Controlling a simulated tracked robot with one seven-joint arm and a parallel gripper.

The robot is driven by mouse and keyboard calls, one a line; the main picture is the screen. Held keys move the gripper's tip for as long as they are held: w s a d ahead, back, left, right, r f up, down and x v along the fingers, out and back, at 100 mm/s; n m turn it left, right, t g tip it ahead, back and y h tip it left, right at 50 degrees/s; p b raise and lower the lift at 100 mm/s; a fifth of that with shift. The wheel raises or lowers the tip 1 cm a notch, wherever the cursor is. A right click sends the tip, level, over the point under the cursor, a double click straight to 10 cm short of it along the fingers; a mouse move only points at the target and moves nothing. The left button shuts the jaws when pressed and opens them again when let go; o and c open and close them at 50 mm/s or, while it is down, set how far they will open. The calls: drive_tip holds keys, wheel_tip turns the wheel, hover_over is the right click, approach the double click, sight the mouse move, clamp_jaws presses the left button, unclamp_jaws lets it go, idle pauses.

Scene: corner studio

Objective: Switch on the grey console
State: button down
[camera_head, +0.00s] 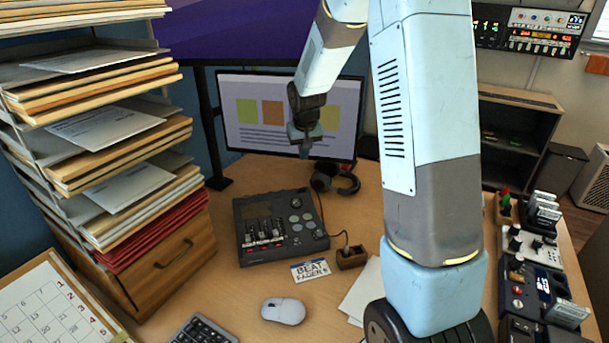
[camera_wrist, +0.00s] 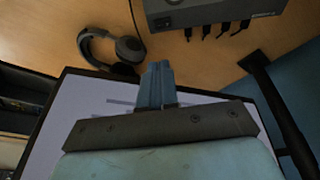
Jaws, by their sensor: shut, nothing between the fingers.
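The grey console (camera_head: 285,222) lies on the desk, with several faders, knobs and a small dark screen on top. In the wrist view, the back of the console (camera_wrist: 215,14) shows at the top, with several dark plugs in it.
The monitor (camera_head: 250,112) stands close behind my gripper. Headphones (camera_head: 335,178) lie near its foot. A card (camera_head: 311,270), a wooden block (camera_head: 352,257) and a mouse (camera_head: 283,310) lie in front. A paper rack (camera_head: 150,265) stands left; several small modules (camera_head: 530,243) line the right.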

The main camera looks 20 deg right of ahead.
approach(304, 188)
drive_tip(key=x, duration=0.5)
drive_tip(key=shift+w+f, duration=0.1)
drive_tip(key=shift+w, duration=0.3)
drive_tip(key=shift+d+f, duration=0.1)
drive_tip(key=shift+f, duration=0.6)
